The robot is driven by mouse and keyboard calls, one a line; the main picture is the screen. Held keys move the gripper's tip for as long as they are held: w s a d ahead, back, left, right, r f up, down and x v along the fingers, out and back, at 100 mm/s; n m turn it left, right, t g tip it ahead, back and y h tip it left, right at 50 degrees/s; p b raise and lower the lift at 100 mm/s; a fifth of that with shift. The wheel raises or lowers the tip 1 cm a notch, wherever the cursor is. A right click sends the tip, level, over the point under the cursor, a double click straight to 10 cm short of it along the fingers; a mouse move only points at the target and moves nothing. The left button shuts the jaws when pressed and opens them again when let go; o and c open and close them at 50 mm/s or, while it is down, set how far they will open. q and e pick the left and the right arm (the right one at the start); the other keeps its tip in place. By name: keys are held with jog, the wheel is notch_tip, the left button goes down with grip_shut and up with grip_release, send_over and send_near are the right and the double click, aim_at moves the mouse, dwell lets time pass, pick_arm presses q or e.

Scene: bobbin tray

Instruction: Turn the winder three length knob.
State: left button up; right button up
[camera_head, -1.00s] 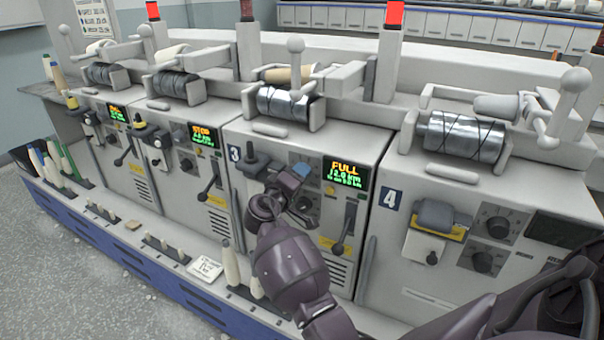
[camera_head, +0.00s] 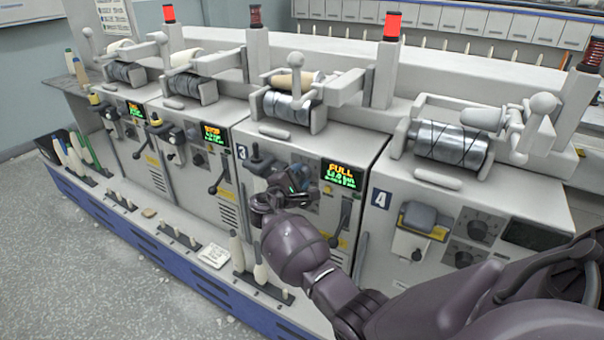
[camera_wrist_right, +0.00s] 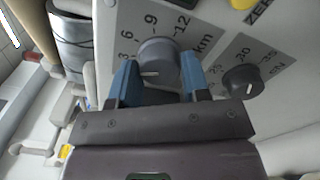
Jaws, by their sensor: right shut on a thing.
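Winder three (camera_head: 241,152) carries a "3" label and a lit display (camera_head: 340,175) reading "FULL". My right gripper (camera_head: 293,184) is at its front panel and hides the knobs there in the head view. In the right wrist view, the grey length knob (camera_wrist_right: 158,60) sits between the blue fingertips of my right gripper (camera_wrist_right: 159,82), which is shut on it. Its scale shows 3, 6, 9, 12 and km. The white pointer line on the knob points left in that view, near the low numbers. My left gripper is not in view.
A lever (camera_head: 341,222) hangs below the display. Winder four (camera_head: 381,198) stands to the right. White cones (camera_head: 260,262) stand on the front ledge below.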

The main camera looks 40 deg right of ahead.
jog(key=shift+r+n+p, duration=0.35)
jog(key=shift+n+p, duration=0.1)
jog(key=shift+n, duration=0.55)
jog(key=n+p, duration=0.1)
jog(key=n, duration=0.1)
jog(key=shift+n, duration=0.3)
jog(key=n+p, duration=0.2)
jog(key=shift+n, duration=0.4)
jog(key=n+p, duration=0.2)
jog(key=n, duration=0.2)
jog(key=shift+f+n, duration=0.15)
jog(key=shift+n, duration=0.15)
jog(key=n+p, duration=0.1)
jog(key=n, duration=0.1)
jog(key=shift+f+n, duration=0.1)
jog(key=shift+n, duration=0.7)
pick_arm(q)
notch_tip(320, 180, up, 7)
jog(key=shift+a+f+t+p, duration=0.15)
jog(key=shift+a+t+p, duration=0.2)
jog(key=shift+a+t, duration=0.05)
pick_arm(e)
jog(key=shift+f+n, duration=0.15)
jog(key=shift+n, duration=0.25)
